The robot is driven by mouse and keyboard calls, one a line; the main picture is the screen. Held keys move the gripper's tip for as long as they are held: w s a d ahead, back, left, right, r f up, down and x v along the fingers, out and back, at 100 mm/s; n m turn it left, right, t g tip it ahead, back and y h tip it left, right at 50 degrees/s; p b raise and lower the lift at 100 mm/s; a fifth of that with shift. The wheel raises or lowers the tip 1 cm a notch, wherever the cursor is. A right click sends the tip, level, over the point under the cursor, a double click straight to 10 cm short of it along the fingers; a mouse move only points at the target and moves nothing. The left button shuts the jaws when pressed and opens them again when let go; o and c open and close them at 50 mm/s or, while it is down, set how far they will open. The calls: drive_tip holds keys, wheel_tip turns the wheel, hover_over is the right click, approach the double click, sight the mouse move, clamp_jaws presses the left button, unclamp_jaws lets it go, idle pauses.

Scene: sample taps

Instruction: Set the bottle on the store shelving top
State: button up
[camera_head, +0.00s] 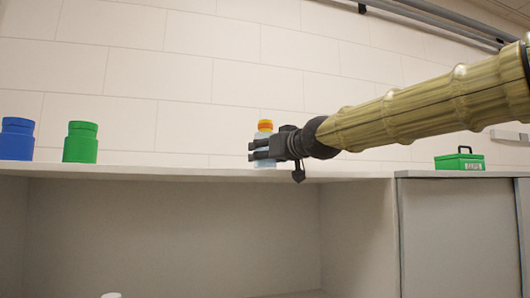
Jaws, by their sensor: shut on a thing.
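The bottle (264,126) is pale blue with an orange and yellow cap. It is upright at the middle of the view, at the top of the store shelving (200,173). My gripper (258,150) comes in from the right and is shut on the bottle's body. The fingers hide part of the bottle. Its base is close to the shelving top's front edge, and I cannot tell whether it touches the surface.
A blue jar (17,140) and a green jar (80,143) stand on the top at the left. A green box with a handle (460,161) sits on the top at the right. A white thing (111,295) shows low in the open compartment. The top between the green jar and the bottle is clear.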

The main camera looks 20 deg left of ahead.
drive_tip(key=shift+f, duration=0.1)
drive_tip(key=o, duration=1.3)
drive_tip(key=b+v, duration=0.5)
drive_tip(key=v, duration=0.7)
drive_tip(key=shift+s, duration=0.15)
